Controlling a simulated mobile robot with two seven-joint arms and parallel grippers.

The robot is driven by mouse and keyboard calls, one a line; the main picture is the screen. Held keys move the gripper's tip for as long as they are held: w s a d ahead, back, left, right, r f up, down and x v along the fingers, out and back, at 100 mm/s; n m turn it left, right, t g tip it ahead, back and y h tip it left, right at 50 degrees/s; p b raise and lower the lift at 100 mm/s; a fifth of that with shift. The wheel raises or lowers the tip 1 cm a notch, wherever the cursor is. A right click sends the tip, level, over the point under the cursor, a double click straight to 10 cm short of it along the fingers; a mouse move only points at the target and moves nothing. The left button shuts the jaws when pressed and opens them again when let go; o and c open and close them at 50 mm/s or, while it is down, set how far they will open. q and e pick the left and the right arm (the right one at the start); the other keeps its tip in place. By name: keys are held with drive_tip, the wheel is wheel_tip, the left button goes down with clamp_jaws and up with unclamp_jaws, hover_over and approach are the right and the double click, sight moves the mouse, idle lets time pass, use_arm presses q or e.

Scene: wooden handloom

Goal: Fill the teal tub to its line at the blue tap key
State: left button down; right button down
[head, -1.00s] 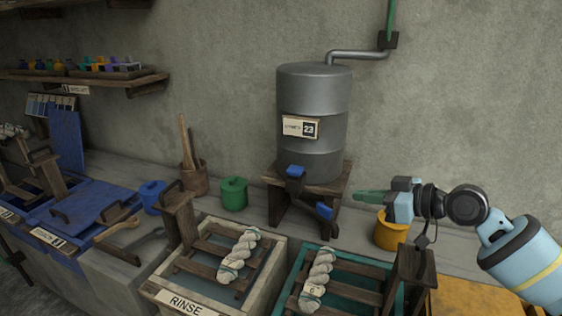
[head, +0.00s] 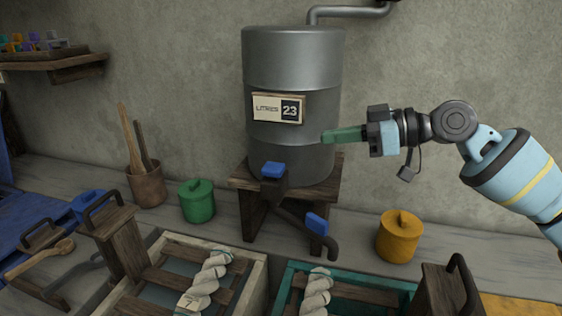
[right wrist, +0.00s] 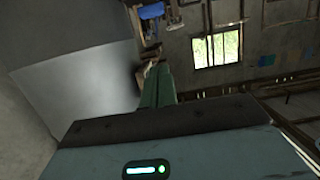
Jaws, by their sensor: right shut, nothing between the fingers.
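The teal tub (head: 347,272) is at the bottom of the head view, cut off by the frame. A wooden rack and a pale yarn skein (head: 316,291) lie over it; its line and water level cannot be seen. Two blue handles are on the tap below the tank: an upper one (head: 273,169) and a lower one (head: 316,223) by the curved spout. My right gripper (head: 330,136) is shut and empty, pointing left in front of the tank, above and right of the upper handle. Its green fingers show together in the right wrist view (right wrist: 157,85). My left gripper is out of view.
The grey tank (head: 290,60), labelled 23 litres, stands on a wooden stand (head: 245,180). A yellow pot (head: 399,236) is right of it, a green pot (head: 196,201) left. A pale-rimmed tub (head: 170,240) sits left of the teal tub. A wooden post (head: 447,290) rises lower right.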

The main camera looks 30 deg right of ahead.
drive_tip(key=shift+w, duration=0.1)
idle(0.3)
drive_tip(key=shift+a, duration=0.1)
drive_tip(key=p, duration=0.3)
hover_over(273, 170)
drive_tip(key=s+d, duration=0.1)
drive_tip(key=d, duration=0.2)
drive_tip(key=shift+a+f, duration=0.25)
drive_tip(key=shift+f, duration=0.7)
wheel_tip(273, 170, down, 3)
drive_tip(key=shift+f, duration=0.75)
drive_tip(key=shift+f, duration=0.1)
